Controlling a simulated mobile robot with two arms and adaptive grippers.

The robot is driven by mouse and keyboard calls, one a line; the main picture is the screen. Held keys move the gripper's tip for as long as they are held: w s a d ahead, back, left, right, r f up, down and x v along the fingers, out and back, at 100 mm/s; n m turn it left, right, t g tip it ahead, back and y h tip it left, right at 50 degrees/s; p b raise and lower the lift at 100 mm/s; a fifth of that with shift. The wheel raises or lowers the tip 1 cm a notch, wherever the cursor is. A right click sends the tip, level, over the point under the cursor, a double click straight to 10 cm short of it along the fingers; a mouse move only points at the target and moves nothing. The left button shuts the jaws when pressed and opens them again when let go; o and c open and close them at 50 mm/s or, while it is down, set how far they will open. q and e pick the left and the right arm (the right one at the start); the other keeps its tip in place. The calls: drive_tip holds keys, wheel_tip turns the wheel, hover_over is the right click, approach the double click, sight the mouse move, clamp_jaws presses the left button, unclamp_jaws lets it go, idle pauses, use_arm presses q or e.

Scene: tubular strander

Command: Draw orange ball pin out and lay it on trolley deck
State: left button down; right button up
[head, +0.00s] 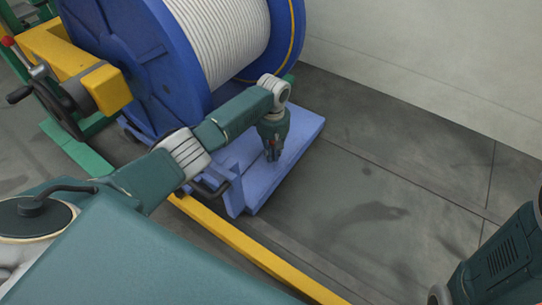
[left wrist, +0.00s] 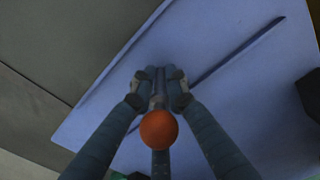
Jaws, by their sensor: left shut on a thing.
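The orange ball pin (left wrist: 159,129) shows in the left wrist view, its round orange head towards the camera and its shank between my fingers. My left gripper (left wrist: 160,88) is shut on it. The blue deck (left wrist: 235,85) lies behind the fingers in the left wrist view. I cannot tell whether the pin touches the deck. The fingers of my right gripper are not in view.
A blue reel (head: 150,65) wound with white rope (head: 228,35) stands at the deck's back left. A yellow rail (head: 245,248) runs along the floor in front of the deck. A yellow block with a black handwheel (head: 60,108) is at left. The floor right of the deck is clear.

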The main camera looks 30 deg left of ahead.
use_arm(q)
drive_tip(key=shift+s+f, duration=0.1)
drive_tip(key=shift+f, duration=0.15)
drive_tip(key=c, duration=1.8)
unclamp_jaws()
drive_tip(key=shift+f, duration=0.1)
drive_tip(key=shift+c, duration=0.2)
drive_tip(key=shift+o, duration=0.9)
wheel_tip(320, 180, up, 12)
drive_tip(key=shift+r, duration=0.1)
drive_tip(key=shift+d, duration=0.1)
